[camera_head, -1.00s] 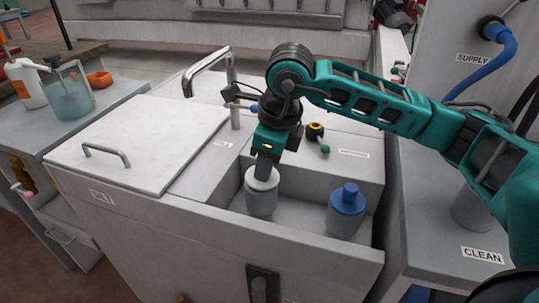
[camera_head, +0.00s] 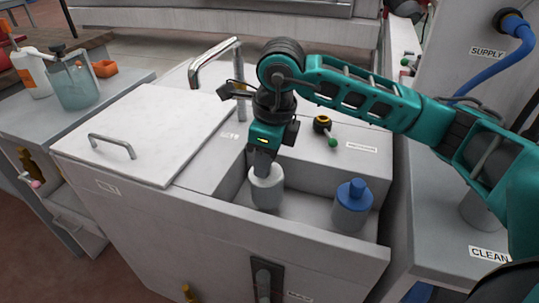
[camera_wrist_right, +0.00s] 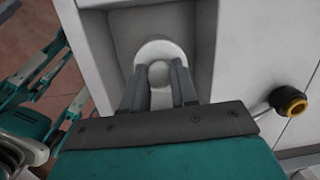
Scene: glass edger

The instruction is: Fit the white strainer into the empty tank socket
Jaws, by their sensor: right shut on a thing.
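The white strainer (camera_head: 266,188) stands upright in the left part of the open tank (camera_head: 300,208). My right gripper (camera_head: 264,172) points down from above and is shut on the knob at its top. The right wrist view also shows the strainer (camera_wrist_right: 160,52) with the two fingers of my right gripper (camera_wrist_right: 159,88) on either side of its round knob. The strainer's lower end and any socket under it are hidden, so I cannot tell whether it is seated. A blue-capped strainer (camera_head: 352,206) stands to its right in the same tank. My left gripper is not in view.
A white lid (camera_head: 145,135) with a handle covers the tank's left part. A CLEAN-labelled counter (camera_head: 455,235) is at the right.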

